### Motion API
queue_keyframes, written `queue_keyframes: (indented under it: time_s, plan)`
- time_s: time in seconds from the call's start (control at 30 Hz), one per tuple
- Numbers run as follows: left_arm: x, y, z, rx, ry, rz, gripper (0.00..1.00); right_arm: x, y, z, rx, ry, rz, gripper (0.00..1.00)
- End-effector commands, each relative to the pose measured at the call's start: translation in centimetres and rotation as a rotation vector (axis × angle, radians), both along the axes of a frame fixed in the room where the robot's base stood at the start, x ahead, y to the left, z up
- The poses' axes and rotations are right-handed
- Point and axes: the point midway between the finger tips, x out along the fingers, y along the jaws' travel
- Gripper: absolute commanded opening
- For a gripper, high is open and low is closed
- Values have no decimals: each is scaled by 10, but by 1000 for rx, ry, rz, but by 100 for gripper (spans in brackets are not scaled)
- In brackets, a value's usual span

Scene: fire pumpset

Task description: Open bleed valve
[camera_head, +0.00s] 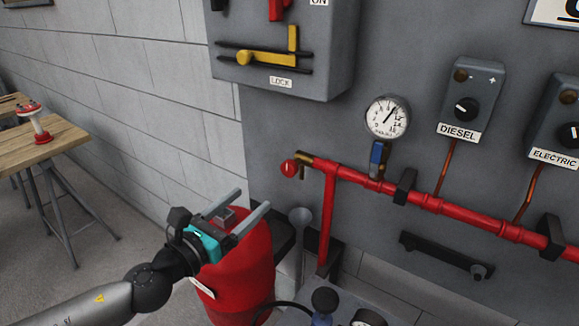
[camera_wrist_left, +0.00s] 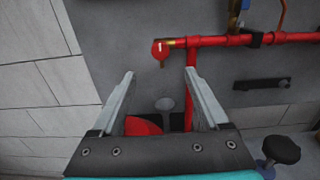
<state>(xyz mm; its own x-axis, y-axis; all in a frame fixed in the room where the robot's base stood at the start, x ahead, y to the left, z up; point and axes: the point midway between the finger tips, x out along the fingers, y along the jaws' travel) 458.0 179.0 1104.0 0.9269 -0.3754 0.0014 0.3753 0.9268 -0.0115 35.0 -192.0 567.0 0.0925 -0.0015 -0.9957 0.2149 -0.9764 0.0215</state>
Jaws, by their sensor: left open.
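The bleed valve (camera_head: 290,168) has a round red handle and a brass body at the left end of the red pipe (camera_head: 440,200). A short brass outlet hangs down beside the handle. The valve also shows in the left wrist view (camera_wrist_left: 159,48), beyond the fingertips and roughly centred between them. My left gripper (camera_head: 253,199) is open and empty. It is left of and lower than the valve, apart from it, in front of a red cylinder (camera_head: 243,262). My right gripper is in neither view.
A grey funnel (camera_head: 300,216) stands below the valve. A pressure gauge (camera_head: 387,117) and a blue-handled valve (camera_head: 377,155) are to the right. A grey lock box (camera_head: 283,60) hangs above. A wooden table (camera_head: 62,140) stands far left.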

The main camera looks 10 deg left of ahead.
Motion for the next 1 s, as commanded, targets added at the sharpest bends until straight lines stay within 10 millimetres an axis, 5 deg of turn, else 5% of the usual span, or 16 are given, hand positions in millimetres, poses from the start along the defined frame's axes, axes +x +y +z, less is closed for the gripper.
queue_keyframes:
  time_s: [0.33, 1.0]
  plan:
    - [25, -11, 3, 13, -6, -6, 78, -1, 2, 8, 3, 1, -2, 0]
    - [117, -49, 1, 10, -5, -4, 78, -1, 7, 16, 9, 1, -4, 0]
